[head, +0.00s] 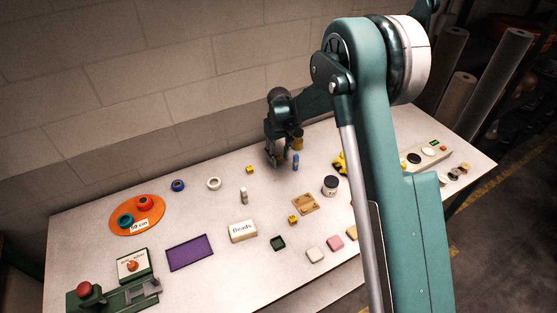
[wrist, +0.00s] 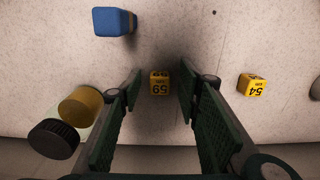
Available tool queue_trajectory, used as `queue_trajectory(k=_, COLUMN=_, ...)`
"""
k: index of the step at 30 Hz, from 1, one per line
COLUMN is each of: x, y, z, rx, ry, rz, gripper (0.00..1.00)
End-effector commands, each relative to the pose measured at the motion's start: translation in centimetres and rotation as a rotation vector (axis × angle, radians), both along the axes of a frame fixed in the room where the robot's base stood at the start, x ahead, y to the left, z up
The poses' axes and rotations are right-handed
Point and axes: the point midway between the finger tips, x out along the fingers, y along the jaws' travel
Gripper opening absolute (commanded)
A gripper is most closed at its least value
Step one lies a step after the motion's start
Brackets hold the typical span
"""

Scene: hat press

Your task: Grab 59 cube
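The yellow cube marked 59 (wrist: 160,83) lies on the table in the wrist view, in the gap between my gripper's two fingers. My gripper (wrist: 159,76) is open, with a finger on each side and visible space between each finger and the cube. In the head view my gripper (head: 275,160) points down near the back edge of the table, and the 59 cube cannot be made out there. Whether the fingertips are level with the cube or above it is hard to tell.
A yellow cube marked 54 (wrist: 252,86) lies to the right in the wrist view. A blue block (wrist: 113,21) lies upper left, and a jar with a black lid (wrist: 54,138) and yellow body is beside the left finger. Bare tabletop surrounds the cube.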

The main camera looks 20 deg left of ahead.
Motion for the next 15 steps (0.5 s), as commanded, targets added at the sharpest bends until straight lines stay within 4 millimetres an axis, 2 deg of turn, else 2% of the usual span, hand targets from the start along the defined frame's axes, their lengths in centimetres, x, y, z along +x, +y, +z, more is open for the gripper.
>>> queue_trajectory(k=14, x=0.0, y=0.0, z=0.04, rx=0.0, ry=0.0, rz=0.0, gripper=0.34)
queue_trajectory(k=15, x=0.0, y=0.0, z=0.04, rx=0.0, ry=0.0, rz=0.0, gripper=0.3)
